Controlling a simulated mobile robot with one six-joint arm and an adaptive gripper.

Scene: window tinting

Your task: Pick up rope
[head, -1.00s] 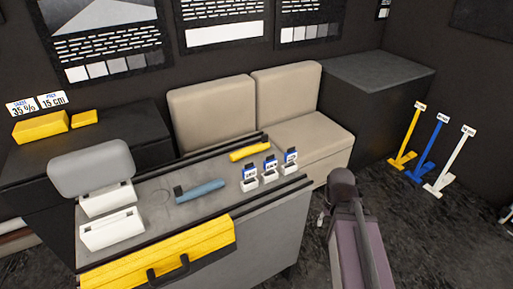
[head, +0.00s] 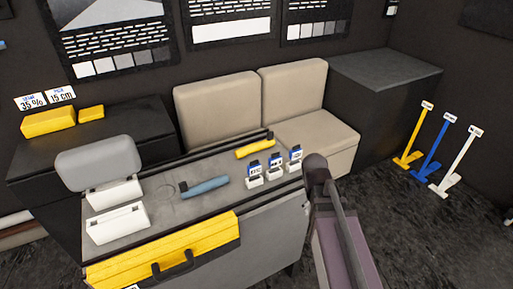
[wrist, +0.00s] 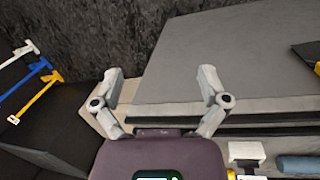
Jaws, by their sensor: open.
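I cannot make out a rope for certain in either view. A faint thin ring (head: 163,192) lies on the grey table (head: 143,253) left of a blue-grey handled tool (head: 206,188); I cannot tell what it is. In the wrist view my gripper (wrist: 160,76) is open, with its two fingers wide apart and nothing between them. In the head view my arm is at the table's right end, and the fingers are not clearly visible there.
White holders (head: 118,222) and a yellow case (head: 165,250) are on the table's left and front. Small blue-white boxes (head: 274,172) and a yellow tool (head: 255,149) are near its right end. A beige sofa (head: 300,140) stands behind. Yellow, blue and white stands (head: 432,146) are right.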

